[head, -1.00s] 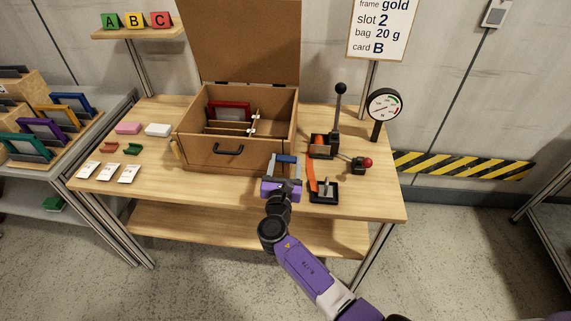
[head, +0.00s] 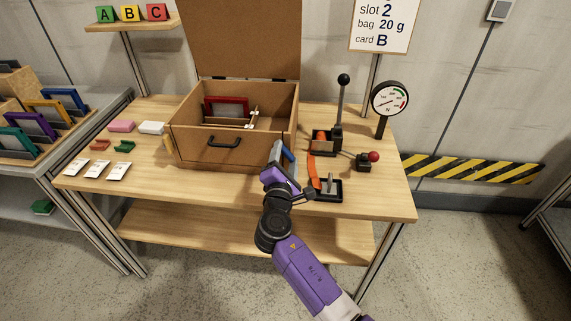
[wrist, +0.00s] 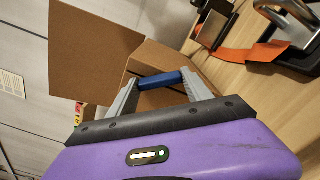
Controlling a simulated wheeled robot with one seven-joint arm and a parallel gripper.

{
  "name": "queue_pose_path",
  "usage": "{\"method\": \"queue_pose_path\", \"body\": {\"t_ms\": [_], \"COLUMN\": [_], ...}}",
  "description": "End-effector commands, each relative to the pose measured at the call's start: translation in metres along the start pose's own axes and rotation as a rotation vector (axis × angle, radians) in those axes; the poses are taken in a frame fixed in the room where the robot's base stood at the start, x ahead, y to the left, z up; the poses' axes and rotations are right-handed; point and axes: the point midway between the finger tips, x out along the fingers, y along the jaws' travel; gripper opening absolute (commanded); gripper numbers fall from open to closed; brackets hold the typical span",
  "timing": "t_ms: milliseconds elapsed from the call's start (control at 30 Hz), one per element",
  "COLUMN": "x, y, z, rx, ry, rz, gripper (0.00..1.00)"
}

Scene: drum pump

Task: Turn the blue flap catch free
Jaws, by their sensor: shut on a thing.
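The blue flap catch (head: 289,157) is at the right front corner of the brown box (head: 190,146). In the head view it stands steeply tilted, partly hidden by my gripper. In the wrist view the blue catch (wrist: 161,81) spans the gap between the two grey fingers, which touch its ends. My gripper (head: 281,155) is shut on it and is rolled to one side. It also shows in the wrist view (wrist: 160,84). Whether the catch is clear of its flap cannot be told.
The box lid (head: 240,40) stands up, and a red frame (head: 228,106) is inside. Close to the right are an orange strip (head: 312,172), a black lever device (head: 342,110), a red-knobbed device (head: 368,161) and a dial gauge (head: 390,98).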

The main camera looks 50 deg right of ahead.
Motion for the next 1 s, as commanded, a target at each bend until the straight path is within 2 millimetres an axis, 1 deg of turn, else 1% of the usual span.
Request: {"method": "queue_pose_path", "body": {"t_ms": [33,300,500,700,1000], "x": [-0.0005,-0.0006,-0.0005,-0.0005,-0.0003], "y": [-0.0039,-0.0042,-0.004,-0.0032,-0.0018], "z": [-0.0029,-0.003,-0.0027,-0.0019,-0.0007], "rx": [0.046,0.297,0.453,0.566,0.647], "ry": [-0.001,-0.001,0.0,-0.001,-0.001], "rz": [0.001,0.001,-0.001,-0.002,-0.002], "gripper": [0.18,0.18,0.18,0.18,0.18]}}
